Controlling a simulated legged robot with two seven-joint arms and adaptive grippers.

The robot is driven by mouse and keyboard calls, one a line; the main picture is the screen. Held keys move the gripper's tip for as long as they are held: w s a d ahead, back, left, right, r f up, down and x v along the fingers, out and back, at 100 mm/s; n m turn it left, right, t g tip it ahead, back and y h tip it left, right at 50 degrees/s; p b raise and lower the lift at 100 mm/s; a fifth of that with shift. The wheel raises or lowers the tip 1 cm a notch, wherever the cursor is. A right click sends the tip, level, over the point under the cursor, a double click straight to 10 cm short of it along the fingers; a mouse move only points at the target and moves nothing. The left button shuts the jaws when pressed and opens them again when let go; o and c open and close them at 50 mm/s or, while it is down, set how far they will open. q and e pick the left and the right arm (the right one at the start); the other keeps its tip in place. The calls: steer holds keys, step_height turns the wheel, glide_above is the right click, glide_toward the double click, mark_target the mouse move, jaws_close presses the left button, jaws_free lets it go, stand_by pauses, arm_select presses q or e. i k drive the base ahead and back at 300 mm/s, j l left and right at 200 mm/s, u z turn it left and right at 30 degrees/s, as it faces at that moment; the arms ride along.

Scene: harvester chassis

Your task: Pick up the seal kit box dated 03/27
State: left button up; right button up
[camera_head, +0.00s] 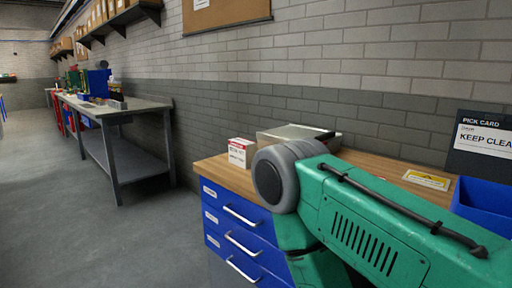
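A small white box with red markings (241,152) stands upright near the left end of the wood-topped bench (217,171). It has dark print on its front, too small to read, so I cannot tell whether it is the seal kit box or what date it bears. Neither of my grippers is in view.
Behind the box is a grey metal case or tray (285,132). Blue drawers (238,222) are under the bench. A blue bin (485,205), a yellow-edged label (427,179) and a dark sign (481,144) are at right.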

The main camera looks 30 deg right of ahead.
mark_target(242, 151)
steer(key=i+j+z, duration=0.1)
steer(key=i+z, duration=0.15)
steer(key=z, duration=0.2)
steer(key=i+j+z, duration=0.15)
steer(key=i+z, duration=0.25)
steer(key=i+j+z, duration=0.1)
steer(key=j+z, duration=0.15)
steer(key=z, duration=0.2)
steer(key=i+j+z, duration=0.2)
steer(key=j+z, duration=0.2)
steer(key=i+j+z, duration=0.1)
steer(key=j+z, duration=0.2)
steer(key=z, duration=0.15)
